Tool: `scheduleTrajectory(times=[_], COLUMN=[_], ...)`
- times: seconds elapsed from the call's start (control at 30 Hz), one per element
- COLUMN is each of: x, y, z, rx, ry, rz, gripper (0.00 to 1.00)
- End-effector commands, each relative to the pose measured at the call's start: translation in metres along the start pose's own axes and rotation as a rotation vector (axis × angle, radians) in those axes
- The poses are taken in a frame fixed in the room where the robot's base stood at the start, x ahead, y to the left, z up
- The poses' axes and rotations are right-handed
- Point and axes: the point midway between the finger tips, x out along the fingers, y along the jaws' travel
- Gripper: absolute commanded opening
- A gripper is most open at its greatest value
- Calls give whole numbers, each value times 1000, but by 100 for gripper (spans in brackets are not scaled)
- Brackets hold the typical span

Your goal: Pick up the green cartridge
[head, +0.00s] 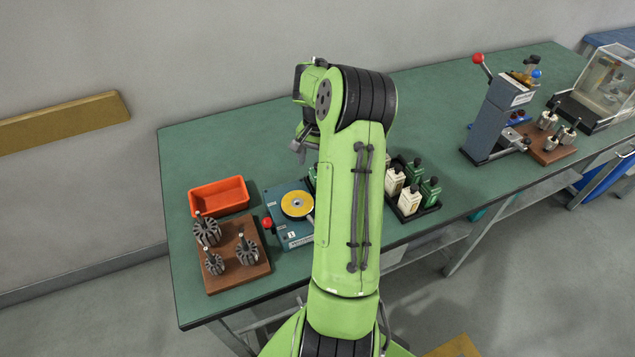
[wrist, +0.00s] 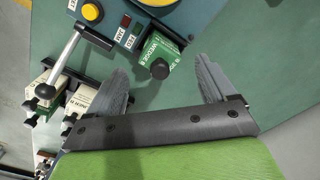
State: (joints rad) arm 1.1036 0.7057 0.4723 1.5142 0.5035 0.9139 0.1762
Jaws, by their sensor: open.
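In the wrist view a green cartridge (wrist: 166,52) with a white label and a dark round cap sits at the edge of the blue winding machine (wrist: 118,22). My gripper (wrist: 160,64) is open, with its two dark fingers apart on either side of the cap end; I see no contact. In the head view a sliver of green (head: 312,175) shows beside my arm at the machine. Two more green cartridges (head: 431,189) stand with cream ones (head: 408,199) in a black tray (head: 432,213). My arm hides part of the machine and tray.
An orange bin (head: 218,196) and a wooden block with several armatures (head: 238,268) stand at the left. A lever with a dark ball (wrist: 46,90) crosses the wrist view's left side. A grey press (head: 492,125) stands far right. The bench between tray and press is clear.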

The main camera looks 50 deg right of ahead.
Motion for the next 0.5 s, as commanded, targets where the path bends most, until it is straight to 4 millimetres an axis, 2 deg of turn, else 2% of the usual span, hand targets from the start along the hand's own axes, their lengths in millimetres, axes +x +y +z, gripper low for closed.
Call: scheduleTrajectory(times=[0.03, 0.1, 0.2, 0.43, 0.5], x=[14, 28, 39, 40, 39], y=[1, 0, 0, 0, 0], z=[2, 3, 3, 3, 3], rx=[1, 1, 1, 1, 1], ry=[-5, -5, -4, -1, -1], rz=[2, 2, 1, 1, 1], gripper=[84, 84, 84, 84, 73])
